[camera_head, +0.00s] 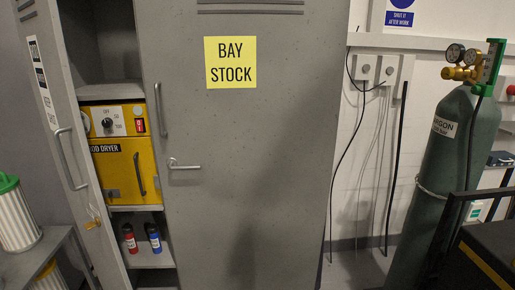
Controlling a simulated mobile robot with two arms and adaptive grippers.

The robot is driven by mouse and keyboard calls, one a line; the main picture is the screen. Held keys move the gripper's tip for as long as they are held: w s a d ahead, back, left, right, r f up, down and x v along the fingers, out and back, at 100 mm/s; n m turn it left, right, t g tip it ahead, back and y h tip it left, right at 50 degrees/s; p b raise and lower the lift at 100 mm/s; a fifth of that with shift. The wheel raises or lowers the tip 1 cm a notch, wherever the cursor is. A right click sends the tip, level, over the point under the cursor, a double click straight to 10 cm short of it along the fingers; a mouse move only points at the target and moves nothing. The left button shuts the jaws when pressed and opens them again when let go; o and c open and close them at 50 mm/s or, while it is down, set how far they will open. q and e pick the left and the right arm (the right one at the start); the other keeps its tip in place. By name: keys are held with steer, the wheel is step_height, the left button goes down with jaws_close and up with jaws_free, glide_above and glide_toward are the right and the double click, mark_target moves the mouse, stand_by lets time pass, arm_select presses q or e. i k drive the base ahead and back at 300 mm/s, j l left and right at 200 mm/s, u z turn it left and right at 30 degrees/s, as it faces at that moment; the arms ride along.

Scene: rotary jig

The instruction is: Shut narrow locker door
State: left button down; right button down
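The narrow locker door (62,110) is a grey leaf at the left of the head view, standing open at an angle. It carries a vertical bar handle (70,160) and a white label strip (42,78) near its top. A small tan item, perhaps a tag or keys, hangs low on it. The opening between it and the wide grey door (260,150) shows the locker's inside. The wide door carries a yellow "BAY STOCK" sign and a lever handle (185,164); it appears shut. Neither of my grippers is in view.
Inside the locker are a yellow rod dryer (121,175), a red can (130,239) and a blue can (153,238). A shelf with a green-topped white filter (14,215) stands left. A green argon cylinder (450,160) stands right, near a dark cart (488,245).

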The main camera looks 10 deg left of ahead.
mark_target(39, 25)
steer(key=j+u, duration=0.1)
steer(key=u, duration=0.85)
steer(key=i+j+u, duration=0.1)
steer(key=u, duration=0.4)
